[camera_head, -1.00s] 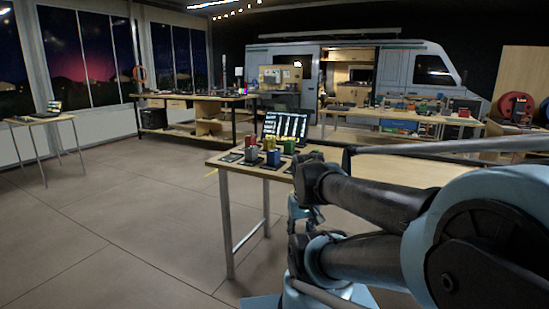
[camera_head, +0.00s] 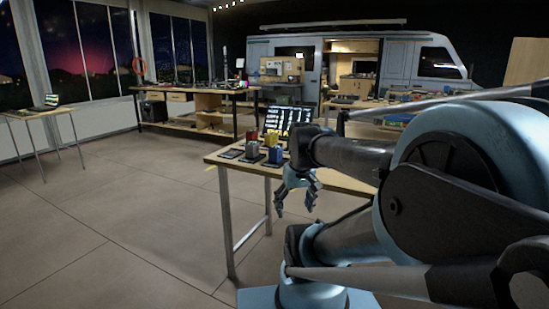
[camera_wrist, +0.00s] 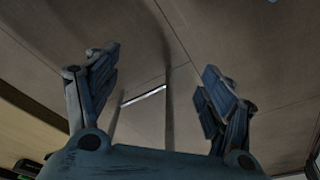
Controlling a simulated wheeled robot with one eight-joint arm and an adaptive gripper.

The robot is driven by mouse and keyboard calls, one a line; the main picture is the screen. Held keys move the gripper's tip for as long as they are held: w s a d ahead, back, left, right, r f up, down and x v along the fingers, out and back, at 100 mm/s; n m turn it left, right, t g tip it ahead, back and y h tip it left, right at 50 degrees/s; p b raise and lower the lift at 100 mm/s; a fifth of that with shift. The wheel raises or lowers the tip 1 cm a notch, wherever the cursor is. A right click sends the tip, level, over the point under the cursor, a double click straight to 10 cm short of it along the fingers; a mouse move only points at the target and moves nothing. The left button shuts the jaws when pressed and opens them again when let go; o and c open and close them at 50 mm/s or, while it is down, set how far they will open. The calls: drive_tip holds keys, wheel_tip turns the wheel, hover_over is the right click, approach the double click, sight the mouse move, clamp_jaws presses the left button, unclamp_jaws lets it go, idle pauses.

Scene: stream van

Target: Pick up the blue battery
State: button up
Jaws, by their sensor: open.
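The blue battery (camera_head: 275,154) stands on the near part of the wooden table (camera_head: 232,164), close to its front edge, in the head view. A grey battery (camera_head: 252,149), a yellow one (camera_head: 271,138) and a red one (camera_head: 253,135) stand beside and behind it. My gripper (camera_head: 295,208) hangs in front of the table edge, below and to the right of the blue battery. Its fingers are apart and nothing is between them. In the wrist view my gripper (camera_wrist: 158,95) shows both fingers spread over bare floor. No battery can be made out in that view.
A laptop (camera_head: 290,122) with a lit screen stands behind the batteries. The table's legs (camera_head: 227,222) stand near my gripper. Open tiled floor (camera_head: 110,210) lies to the left. A long workbench (camera_head: 190,95) and a van (camera_head: 420,70) are farther back.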

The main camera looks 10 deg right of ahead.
drive_tip(key=w+r+n, duration=0.2)
drive_tip(key=w+r, duration=0.5)
drive_tip(key=w, duration=0.1)
wheel_tip(320, 180, up, 13)
drive_tip(key=n+y, duration=0.3)
drive_tip(key=n, duration=0.4)
hover_over(277, 147)
drive_tip(key=s+d, duration=0.3)
drive_tip(key=d, duration=0.2)
drive_tip(key=x, duration=1.1)
drive_tip(key=shift+w+a+f, duration=0.1)
drive_tip(key=shift+a+f, duration=0.05)
drive_tip(key=shift+f, duration=0.1)
drive_tip(key=shift+a+x, duration=0.1)
drive_tip(key=shift+x, duration=1.25)
drive_tip(key=shift+a+x, duration=0.15)
drive_tip(key=shift+x, duration=1.15)
drive_tip(key=shift+w+r, duration=0.15)
drive_tip(key=c, duration=1.4)
